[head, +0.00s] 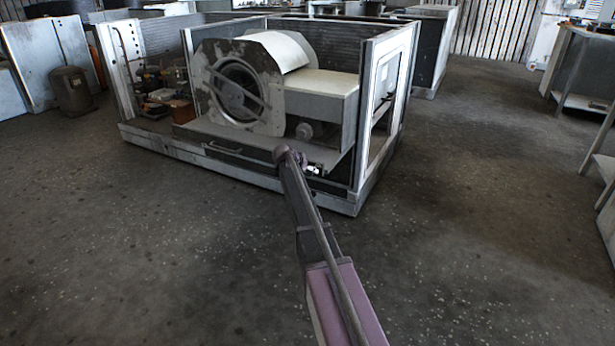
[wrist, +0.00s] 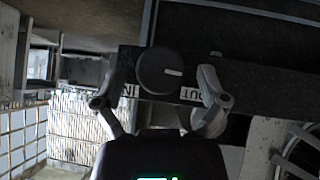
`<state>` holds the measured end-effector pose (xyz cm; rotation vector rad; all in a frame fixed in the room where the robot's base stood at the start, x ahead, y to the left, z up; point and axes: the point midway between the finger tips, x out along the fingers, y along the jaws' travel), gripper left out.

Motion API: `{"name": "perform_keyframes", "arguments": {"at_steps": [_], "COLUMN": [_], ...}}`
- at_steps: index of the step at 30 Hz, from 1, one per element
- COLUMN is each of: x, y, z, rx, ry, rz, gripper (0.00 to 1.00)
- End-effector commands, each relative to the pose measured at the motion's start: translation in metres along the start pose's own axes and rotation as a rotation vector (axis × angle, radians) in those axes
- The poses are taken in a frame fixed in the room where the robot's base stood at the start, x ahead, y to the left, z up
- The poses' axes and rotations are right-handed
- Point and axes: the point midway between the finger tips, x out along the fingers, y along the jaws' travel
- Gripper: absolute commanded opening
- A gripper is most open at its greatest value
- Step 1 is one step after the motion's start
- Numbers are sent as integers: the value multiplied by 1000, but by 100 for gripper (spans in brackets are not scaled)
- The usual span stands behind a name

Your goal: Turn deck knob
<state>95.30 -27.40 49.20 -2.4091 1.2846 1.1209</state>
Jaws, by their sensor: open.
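The deck knob (wrist: 158,70) is a dark round knob with a short pale mark on its face. The mark lies right of centre, toward the "OUT" label (wrist: 190,94); an "IN" label (wrist: 130,90) is on the other side. My gripper (wrist: 163,72) is open, one finger on each side of the knob, over the dark strip. I cannot tell whether either finger touches it. In the head view my arm reaches the deck's front edge, and its end hides the knob and most of my gripper.
The blower housing (head: 238,92) sits on a deck inside an open cabinet (head: 364,162). The cabinet's right frame post (head: 362,120) stands close to the right of my arm's end. A dark handle bar (head: 228,149) is at left on the deck front. The floor in front is clear.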

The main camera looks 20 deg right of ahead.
Motion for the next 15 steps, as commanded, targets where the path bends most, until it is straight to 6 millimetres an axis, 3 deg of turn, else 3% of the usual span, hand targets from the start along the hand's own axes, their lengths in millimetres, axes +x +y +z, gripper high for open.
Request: {"name": "perform_keyframes", "arguments": {"at_steps": [15], "x": [8], "y": [0], "z": [0], "rx": [0], "ry": [0], "rz": [0], "gripper": [92]}}
